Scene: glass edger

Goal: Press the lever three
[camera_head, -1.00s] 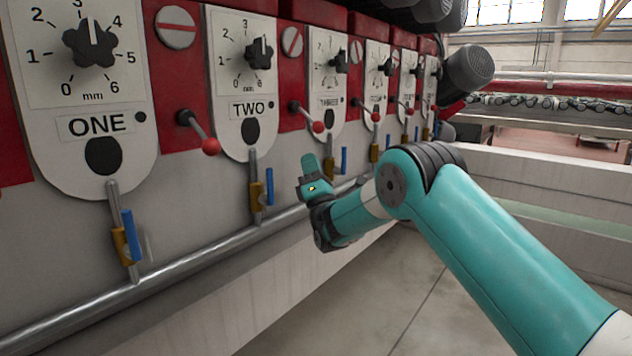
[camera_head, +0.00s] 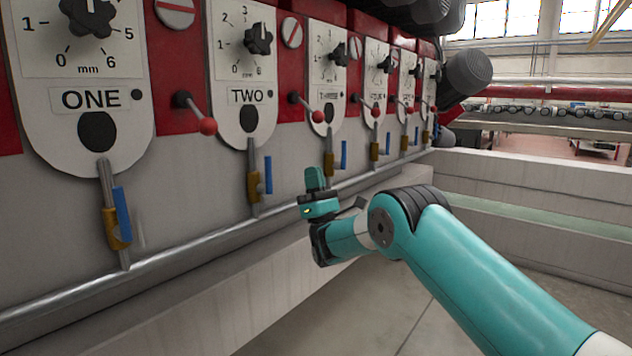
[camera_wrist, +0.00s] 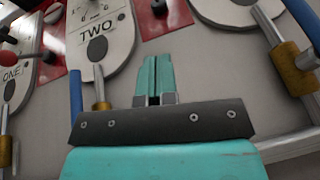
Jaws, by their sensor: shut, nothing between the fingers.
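Plate THREE (camera_head: 327,75) is on the panel, with its label small but legible. A red-balled lever (camera_head: 375,112) sticks out right of it, and another red-balled lever (camera_head: 317,116) sticks out between plates TWO (camera_head: 240,85) and THREE. My gripper (camera_head: 315,178) is shut and empty. Its fingers point up, below the levers and apart from them, in front of plate THREE's valve. In the wrist view the closed fingertips (camera_wrist: 154,62) stand against grey panel, right of plate TWO (camera_wrist: 103,35). Plate THREE's lever is not seen clearly there.
Plate ONE (camera_head: 85,70) has its own red-balled lever (camera_head: 207,126) at its right. Valves with blue handles (camera_head: 122,213) stand below the plates. A long pipe (camera_head: 200,244) runs under them. Open floor (camera_head: 385,315) lies right of the panel base.

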